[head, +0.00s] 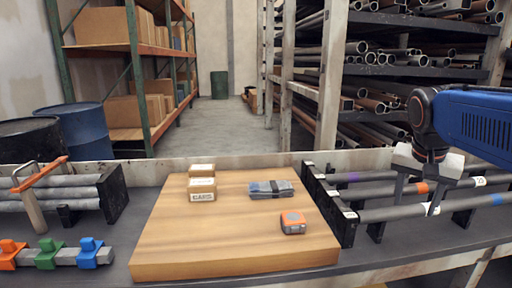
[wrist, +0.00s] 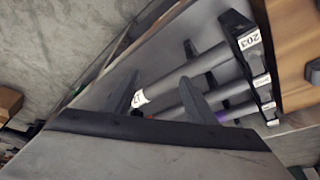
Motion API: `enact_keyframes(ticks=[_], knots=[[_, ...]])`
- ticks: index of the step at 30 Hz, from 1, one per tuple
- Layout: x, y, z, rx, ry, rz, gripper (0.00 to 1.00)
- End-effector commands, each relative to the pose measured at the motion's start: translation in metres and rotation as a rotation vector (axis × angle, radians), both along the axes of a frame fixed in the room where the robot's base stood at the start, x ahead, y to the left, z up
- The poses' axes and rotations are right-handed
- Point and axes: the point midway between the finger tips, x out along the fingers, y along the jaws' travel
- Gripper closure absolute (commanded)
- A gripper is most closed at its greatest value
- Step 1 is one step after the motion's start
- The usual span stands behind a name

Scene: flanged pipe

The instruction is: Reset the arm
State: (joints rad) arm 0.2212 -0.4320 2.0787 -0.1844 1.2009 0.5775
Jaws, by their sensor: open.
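My gripper (head: 416,202) hangs from my blue arm at the right of the head view, with its fingers apart over the rack of grey pipes. The front pipe (head: 385,213) has a white label and a blue band. The middle pipe (head: 385,191) has an orange band, and the back pipe (head: 375,175) a purple one. In the wrist view my two dark fingers (wrist: 160,98) are spread, with a labelled grey pipe (wrist: 175,80) showing between them. I see nothing held. I cannot tell whether a finger touches a pipe.
Coloured clamps (head: 47,254) and a pipe stand (head: 112,193) are at left. Loaded pipe shelves (head: 405,75) stand behind the bench.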

Motion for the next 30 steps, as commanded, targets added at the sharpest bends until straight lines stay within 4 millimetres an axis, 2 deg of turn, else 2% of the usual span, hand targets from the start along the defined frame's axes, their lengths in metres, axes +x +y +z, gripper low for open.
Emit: enact_keyframes(ticks=[1,6,12,15,21,30], knots=[[-0.013,0.016,-0.012,0.002,-0.005,0.074,0.49],[-0.052,0.06,-0.056,0.0,-0.017,0.322,0.49],[-0.096,0.1,-0.109,-0.013,-0.043,0.581,0.49],[-0.111,0.111,-0.129,-0.021,-0.053,0.673,0.49],[-0.125,0.122,-0.148,-0.029,-0.065,0.757,0.49],[-0.126,0.122,-0.148,-0.029,-0.066,0.76,0.49]])
